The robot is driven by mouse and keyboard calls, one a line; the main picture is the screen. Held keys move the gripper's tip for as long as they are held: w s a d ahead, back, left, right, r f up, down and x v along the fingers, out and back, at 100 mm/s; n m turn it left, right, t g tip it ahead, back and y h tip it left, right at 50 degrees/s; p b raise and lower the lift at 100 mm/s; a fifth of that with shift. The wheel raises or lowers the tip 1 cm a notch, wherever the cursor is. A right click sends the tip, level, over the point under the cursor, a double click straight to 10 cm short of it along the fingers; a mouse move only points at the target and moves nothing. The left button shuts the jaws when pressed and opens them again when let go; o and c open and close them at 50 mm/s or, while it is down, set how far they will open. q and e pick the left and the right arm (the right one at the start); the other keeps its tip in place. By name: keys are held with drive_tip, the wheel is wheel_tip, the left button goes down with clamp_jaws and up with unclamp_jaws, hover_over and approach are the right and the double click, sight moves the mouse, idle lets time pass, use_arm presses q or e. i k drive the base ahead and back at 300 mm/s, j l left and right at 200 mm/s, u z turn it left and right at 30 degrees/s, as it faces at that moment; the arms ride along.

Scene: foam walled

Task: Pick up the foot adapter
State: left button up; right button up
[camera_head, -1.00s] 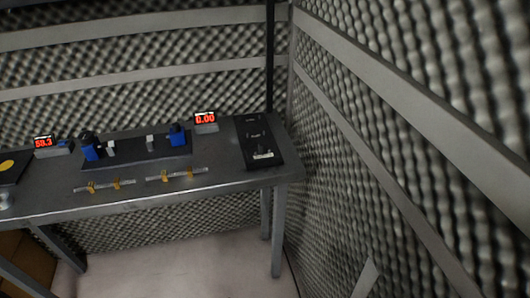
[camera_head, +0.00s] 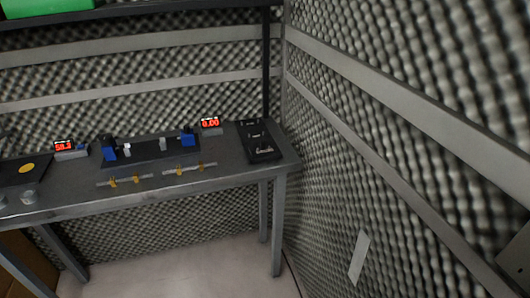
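I cannot tell for sure which item is the foot adapter. On the grey table (camera_head: 70,206), two thin metal strips with yellow fittings lie near the front edge, a left strip (camera_head: 125,181) and a right strip (camera_head: 190,169). Behind them is a dark plate (camera_head: 165,150) with two blue blocks (camera_head: 109,148) and small pale uprights on it. A black panel (camera_head: 260,142) with small pale parts on it lies at the table's right end. Neither gripper is in view.
Two red-digit displays, one at left (camera_head: 64,146) and one at right (camera_head: 210,122), stand at the back. A black plate with a yellow disc (camera_head: 26,168) and silver round pieces (camera_head: 29,197) are at left. A green box (camera_head: 45,8) is on the shelf above. Foam walls enclose the corner.

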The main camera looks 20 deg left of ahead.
sight(263, 150)
drive_tip(key=k+z, duration=0.1)
drive_tip(key=z, duration=1.1)
drive_tip(key=j+z, duration=0.25)
drive_tip(key=k+j+z, duration=0.1)
drive_tip(key=j+z, duration=0.2)
drive_tip(key=k+j, duration=0.1)
drive_tip(key=j, duration=0.35)
drive_tip(key=k+j, duration=0.15)
drive_tip(key=j, duration=0.35)
